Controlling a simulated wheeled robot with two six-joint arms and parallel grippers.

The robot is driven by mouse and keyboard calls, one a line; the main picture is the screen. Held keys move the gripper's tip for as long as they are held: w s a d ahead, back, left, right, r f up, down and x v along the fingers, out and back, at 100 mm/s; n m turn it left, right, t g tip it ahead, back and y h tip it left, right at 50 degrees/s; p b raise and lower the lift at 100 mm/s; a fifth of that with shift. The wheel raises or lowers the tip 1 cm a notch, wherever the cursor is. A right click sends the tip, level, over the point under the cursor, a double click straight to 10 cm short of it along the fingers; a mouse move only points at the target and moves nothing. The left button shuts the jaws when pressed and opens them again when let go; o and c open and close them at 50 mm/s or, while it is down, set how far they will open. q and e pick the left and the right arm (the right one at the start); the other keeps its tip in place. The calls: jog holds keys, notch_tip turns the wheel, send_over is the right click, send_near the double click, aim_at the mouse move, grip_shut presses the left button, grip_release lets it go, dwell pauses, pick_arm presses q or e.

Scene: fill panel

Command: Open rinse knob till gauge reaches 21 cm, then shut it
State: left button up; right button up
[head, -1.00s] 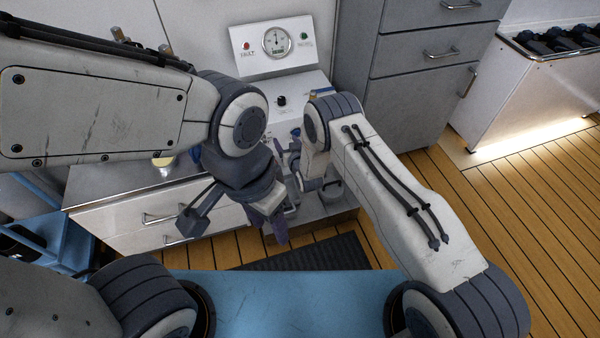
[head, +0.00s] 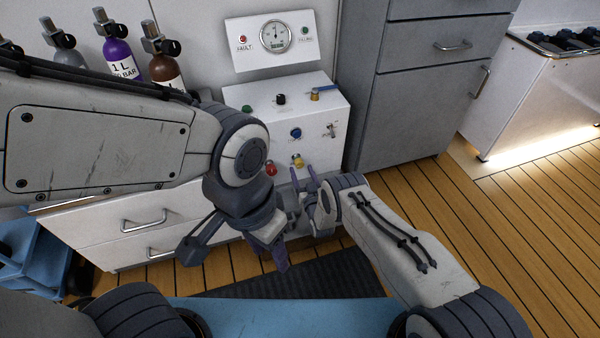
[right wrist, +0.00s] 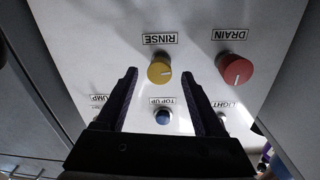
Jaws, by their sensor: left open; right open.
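The yellow rinse knob (head: 298,161) is low on the front of the white panel box. In the right wrist view the same knob (right wrist: 160,70) sits under an upside-down RINSE label. My right gripper (head: 303,176) is open just in front of it. In the wrist view its fingers lie either side of the knob with gaps showing; I cannot tell how far short of it the tips are. The round gauge (head: 275,37) is on the raised back plate, its dark needle near upright, its numbers too small to read. My left gripper (head: 273,255) is open and empty, lower, above the floor.
The red DRAIN knob (right wrist: 236,70) is beside the rinse knob. The blue TOP UP button (right wrist: 162,117) is close by. A grey cabinet (head: 415,90) stands right.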

jog(key=shift+b+x, duration=0.4)
jog(key=shift+x, duration=0.85)
grip_shut()
